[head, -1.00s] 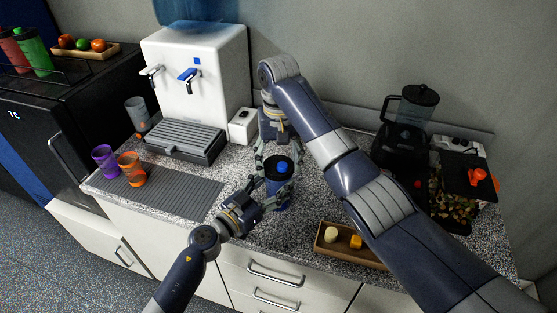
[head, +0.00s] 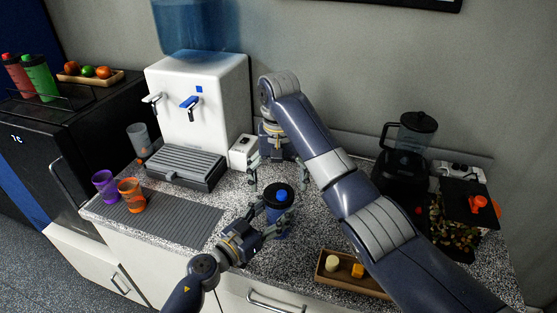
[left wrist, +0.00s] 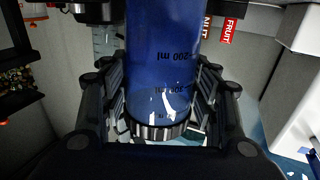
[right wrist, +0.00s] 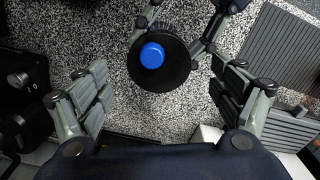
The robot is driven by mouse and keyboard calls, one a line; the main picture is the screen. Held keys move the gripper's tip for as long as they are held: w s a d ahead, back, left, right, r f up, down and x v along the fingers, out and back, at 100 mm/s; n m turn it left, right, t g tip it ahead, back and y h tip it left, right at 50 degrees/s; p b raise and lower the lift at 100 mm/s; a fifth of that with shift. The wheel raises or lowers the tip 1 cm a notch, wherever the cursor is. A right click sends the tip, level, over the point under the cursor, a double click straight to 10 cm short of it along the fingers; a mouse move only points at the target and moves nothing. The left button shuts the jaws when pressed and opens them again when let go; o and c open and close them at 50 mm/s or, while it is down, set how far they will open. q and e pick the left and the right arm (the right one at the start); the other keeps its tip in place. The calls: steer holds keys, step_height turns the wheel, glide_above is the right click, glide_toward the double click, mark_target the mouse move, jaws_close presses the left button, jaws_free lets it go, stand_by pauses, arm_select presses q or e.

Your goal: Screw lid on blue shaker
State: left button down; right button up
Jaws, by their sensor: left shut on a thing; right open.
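The blue shaker (head: 279,226) stands upright on the speckled counter. Its translucent body with volume marks shows in the left wrist view (left wrist: 162,45). A black lid (head: 273,194) with a blue cap sits on its top; the right wrist view shows the lid (right wrist: 176,74) from above. Whether its thread is tight cannot be told. My left gripper (head: 272,228) is shut around the shaker's body from the lower left. My right gripper (head: 268,182) is open and empty, above and behind the lid, pointing down. Its fingers (right wrist: 165,92) are spread wide, clear of the lid.
A white water dispenser (head: 200,105) with a grey drip tray (head: 185,167) stands behind left. Purple (head: 105,185) and orange (head: 132,194) cups stand on a ribbed mat (head: 190,212). A wooden tray (head: 345,283) lies at front right. A blender (head: 405,145) stands at the right.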

step_height(320, 180, up, 9)
stand_by(0.4)
steer(key=shift+r, duration=0.1)
arm_select(q)
steer(key=c, duration=0.5)
jaws_free()
steer(key=v, duration=1.2)
steer(key=shift+a, duration=0.1)
